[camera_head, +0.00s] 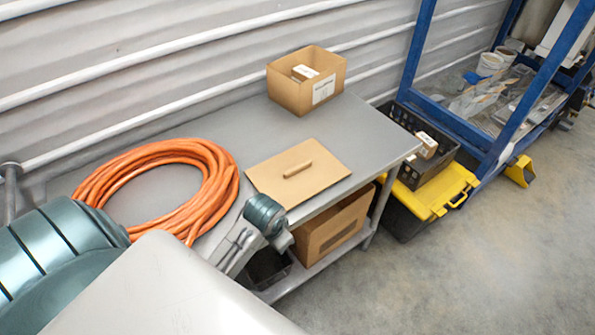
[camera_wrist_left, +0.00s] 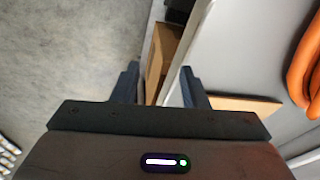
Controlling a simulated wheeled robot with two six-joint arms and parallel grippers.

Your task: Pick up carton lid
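The carton lid (camera_head: 326,174) is a flat tan cardboard sheet with a raised bar handle (camera_head: 298,169) on top. It lies flat on the grey table near its front edge. In the left wrist view a strip of the lid (camera_wrist_left: 240,103) shows just right of the right finger, partly hidden by my gripper. My left gripper (camera_wrist_left: 160,68) is open, with nothing between its fingers. It points down past the table's front edge, beside the lid. In the head view my left arm is just in front of the lid; its fingers cannot be made out. My right gripper is not in view.
An open carton (camera_head: 292,97) with a small box inside stands behind the lid. A coiled orange hose (camera_head: 207,200) lies left on the table (camera_head: 372,135). Another carton (camera_head: 334,232) sits on the shelf below. A black crate and yellow-lidded toolbox (camera_head: 425,196) stand right.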

